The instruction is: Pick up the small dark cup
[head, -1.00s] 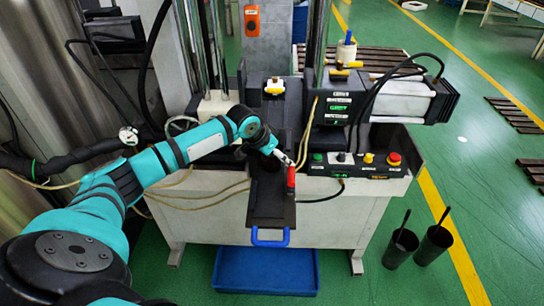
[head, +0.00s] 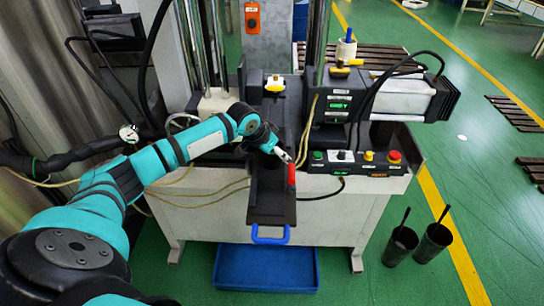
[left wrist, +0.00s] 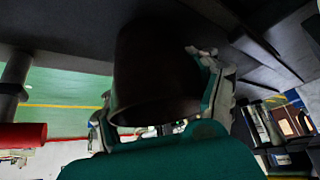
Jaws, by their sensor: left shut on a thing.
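The small dark cup (left wrist: 155,70) fills the middle of the left wrist view, its round rim facing the camera. My left gripper (left wrist: 158,100) has a finger on each side of the cup and is shut on it. In the head view my left gripper (head: 284,155) is over the dark shelf of the machine, beside a red cylinder. The cup cannot be made out there against the dark shelf. My right gripper is in neither view.
The red cylinder (head: 291,174) stands close to my gripper; it also shows in the left wrist view (left wrist: 22,136). A button panel (head: 352,162) is to the right. A blue bin (head: 265,280) is below. Two dark containers with sticks (head: 400,248) stand on the floor.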

